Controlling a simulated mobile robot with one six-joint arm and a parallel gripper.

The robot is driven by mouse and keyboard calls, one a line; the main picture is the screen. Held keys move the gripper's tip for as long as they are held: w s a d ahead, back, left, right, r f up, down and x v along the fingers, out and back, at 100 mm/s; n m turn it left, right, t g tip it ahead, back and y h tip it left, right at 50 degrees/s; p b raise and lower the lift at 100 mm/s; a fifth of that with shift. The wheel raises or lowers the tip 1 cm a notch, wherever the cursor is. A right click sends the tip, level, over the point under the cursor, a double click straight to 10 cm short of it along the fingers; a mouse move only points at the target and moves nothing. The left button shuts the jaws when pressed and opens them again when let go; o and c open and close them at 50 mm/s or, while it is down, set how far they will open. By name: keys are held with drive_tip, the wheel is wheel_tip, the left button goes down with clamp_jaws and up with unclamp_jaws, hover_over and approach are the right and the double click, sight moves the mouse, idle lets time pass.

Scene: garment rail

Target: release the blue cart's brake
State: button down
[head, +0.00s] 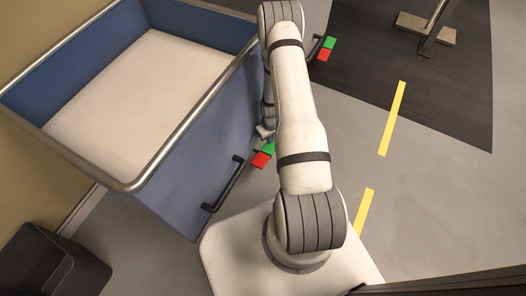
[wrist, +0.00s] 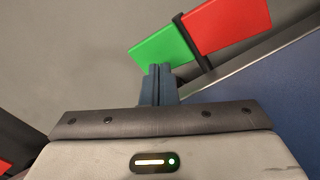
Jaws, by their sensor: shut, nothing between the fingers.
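The blue cart (head: 180,150) fills the left of the head view, and its blue side shows at right in the wrist view (wrist: 275,90). A pedal with a green half (head: 269,149) and a red half (head: 261,160) sticks out low beside it. In the wrist view the green half (wrist: 160,48) and red half (wrist: 228,22) are joined at a dark bar. My gripper (head: 264,132) is shut and empty, its fingertips (wrist: 160,72) at the lower edge of the green half. I cannot tell whether they touch it.
A second green and red pedal (head: 326,48) sits farther along the cart. A black handle (head: 224,186) is on the cart's near side. A dark bin (head: 50,268) stands at lower left. Grey floor with yellow dashes (head: 392,118) lies open at right, by a dark mat (head: 455,80).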

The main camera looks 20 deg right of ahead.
wheel_tip(320, 180, up, 4)
drive_tip(key=shift+r+p, duration=0.15)
drive_tip(key=shift+p, duration=1)
drive_tip(key=shift+s, duration=0.1)
